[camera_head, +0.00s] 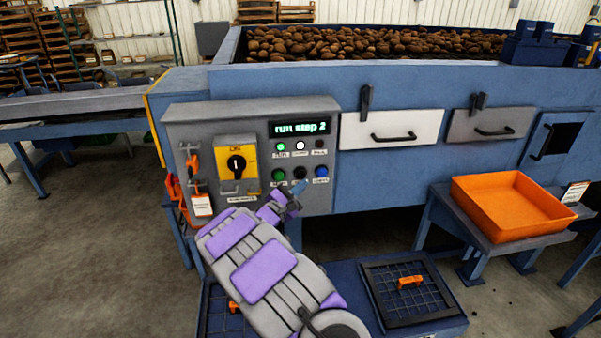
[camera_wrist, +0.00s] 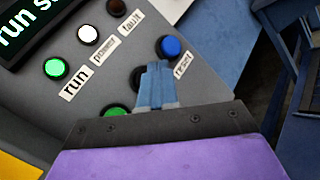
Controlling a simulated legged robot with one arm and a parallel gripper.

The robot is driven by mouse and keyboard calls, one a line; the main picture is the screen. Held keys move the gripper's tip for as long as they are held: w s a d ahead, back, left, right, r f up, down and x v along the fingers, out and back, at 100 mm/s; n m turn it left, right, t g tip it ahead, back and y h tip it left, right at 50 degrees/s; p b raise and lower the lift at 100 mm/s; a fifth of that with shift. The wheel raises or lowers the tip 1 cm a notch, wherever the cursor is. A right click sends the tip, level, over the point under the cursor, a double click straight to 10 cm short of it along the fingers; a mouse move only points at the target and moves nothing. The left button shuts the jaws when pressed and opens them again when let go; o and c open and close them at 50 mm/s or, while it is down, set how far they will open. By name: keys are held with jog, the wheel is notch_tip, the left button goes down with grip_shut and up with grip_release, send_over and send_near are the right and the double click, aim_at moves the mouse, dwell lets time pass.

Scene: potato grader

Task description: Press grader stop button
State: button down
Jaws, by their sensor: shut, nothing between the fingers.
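The grey control panel (camera_head: 180,112) on the grader front has a display (camera_head: 299,128) reading "run step 2". Its lower row has a green button (camera_head: 279,176), a dark middle button (camera_head: 300,172) and a blue button (camera_head: 321,171). In the wrist view the blue button (camera_wrist: 171,47) is labelled "reset"; the dark button (camera_wrist: 137,77) is partly hidden behind my fingers and its label is not visible. My gripper (camera_head: 297,188) is shut and empty, its fingertips (camera_wrist: 154,66) in front of the dark button. I cannot tell whether they touch it.
Above the buttons are a lit green "run" lamp (camera_wrist: 57,67), a white "power" lamp (camera_wrist: 88,33) and a dark "fault" lamp (camera_wrist: 116,7). An orange tray (camera_head: 508,232) stands on a side table at right.

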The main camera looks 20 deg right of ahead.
aim_at(306, 174)
jog(key=shift+w+d, duration=0.2)
jog(key=shift+w, duration=0.55)
jog(key=shift+p, duration=0.3)
dwell(1.3)
jog(key=shift+w+d, duration=0.15)
jog(key=shift+w, duration=0.2)
jog(key=shift+w+d+p, duration=0.1)
jog(key=shift+w+p, duration=0.2)
jog(key=shift+w, duration=0.15)
dwell(0.8)
jog(key=shift+s+a+b, duration=0.25)
jog(key=shift+s+b, duration=0.2)
jog(key=shift+s, duration=0.45)
